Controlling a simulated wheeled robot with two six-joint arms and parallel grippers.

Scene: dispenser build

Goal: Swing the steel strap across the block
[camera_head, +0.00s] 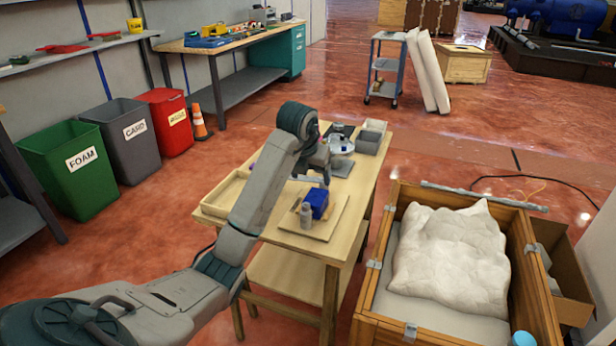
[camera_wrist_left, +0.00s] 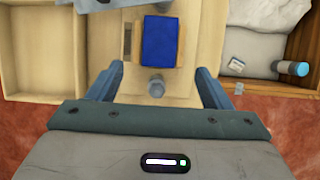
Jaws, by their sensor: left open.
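A blue block (camera_head: 318,203) sits on a light board (camera_head: 328,229) on the wooden table. In the left wrist view the block (camera_wrist_left: 158,42) shows from above, with a brown strip along its left side. A short grey cylinder (camera_head: 306,215) stands at its near side; it also shows in the left wrist view (camera_wrist_left: 156,86). I cannot clearly pick out the steel strap. My left gripper (camera_wrist_left: 158,72) is open and empty, its fingers apart on either side of the cylinder in that view. In the head view it hangs above the table (camera_head: 318,178), beyond the block. My right gripper is out of view.
A shallow wooden tray (camera_head: 212,208) lies left of the board, partly behind my left arm. A wooden crate (camera_head: 372,290) with a white bag (camera_head: 450,255) stands at the right.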

